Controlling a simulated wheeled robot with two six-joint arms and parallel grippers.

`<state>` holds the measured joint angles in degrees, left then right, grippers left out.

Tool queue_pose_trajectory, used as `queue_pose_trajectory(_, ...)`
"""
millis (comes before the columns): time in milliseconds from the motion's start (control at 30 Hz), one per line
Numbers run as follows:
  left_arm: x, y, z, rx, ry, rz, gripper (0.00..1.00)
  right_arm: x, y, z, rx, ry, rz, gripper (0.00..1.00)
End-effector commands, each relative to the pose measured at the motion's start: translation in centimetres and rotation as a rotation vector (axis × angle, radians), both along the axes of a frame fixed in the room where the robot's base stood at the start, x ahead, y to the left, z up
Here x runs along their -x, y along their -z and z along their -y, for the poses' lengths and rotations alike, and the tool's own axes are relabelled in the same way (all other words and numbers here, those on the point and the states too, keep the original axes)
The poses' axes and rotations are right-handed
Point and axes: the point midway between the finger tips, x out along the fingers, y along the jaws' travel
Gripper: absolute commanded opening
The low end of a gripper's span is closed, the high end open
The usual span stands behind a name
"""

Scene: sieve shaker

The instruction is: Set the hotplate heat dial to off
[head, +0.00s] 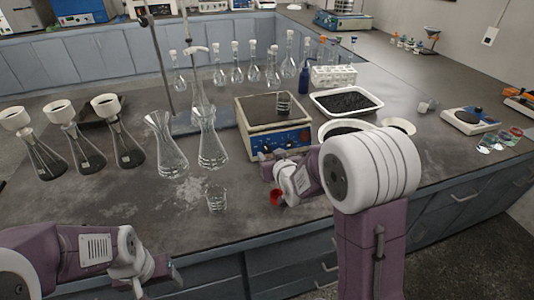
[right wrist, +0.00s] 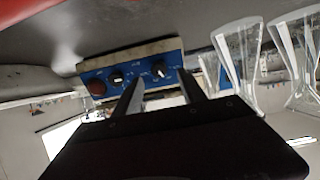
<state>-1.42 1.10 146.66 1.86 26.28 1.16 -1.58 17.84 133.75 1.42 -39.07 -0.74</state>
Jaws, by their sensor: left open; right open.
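The hotplate (head: 250,112) stands on the bench with its blue control panel (head: 294,138) facing me. In the right wrist view the panel (right wrist: 130,66) appears turned over, with two black dials and a dark red round part (right wrist: 96,87). I cannot read which is the heat dial. My right gripper (head: 266,160) is open just in front of the panel, with no clear contact; its fingers (right wrist: 160,88) point at the panel. My left gripper (head: 172,275) is open at the front bench edge, far from the hotplate.
A small glass vessel (head: 283,104) sits on the hotplate. Two glass flasks (head: 212,145) and a beaker (head: 217,200) stand to its left. A small red cup (head: 276,198) is below my right gripper. A white tray of dark grains (head: 375,99) is at right.

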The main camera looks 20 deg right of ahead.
Motion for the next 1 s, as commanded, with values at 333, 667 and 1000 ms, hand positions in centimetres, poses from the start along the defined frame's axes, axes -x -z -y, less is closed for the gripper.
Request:
queue_pose_trajectory(333, 0.0, 0.5, 0.0, 0.000, 0.000, 0.000, 0.66, -5.1, 2.2, 0.0, 0.000, 0.000, 0.000, 0.49)
queue_pose_trajectory(667, 0.0, 0.5, 0.0, 0.000, 0.000, 0.000, 0.66, -5.4, 2.2, 0.0, 0.000, 0.000, 0.001, 0.35)
queue_pose_trajectory(1000, 0.0, 0.6, 0.0, 0.000, 0.000, 0.000, 0.66, -5.4, 2.2, 0.0, 0.006, -0.003, 0.001, 0.00)
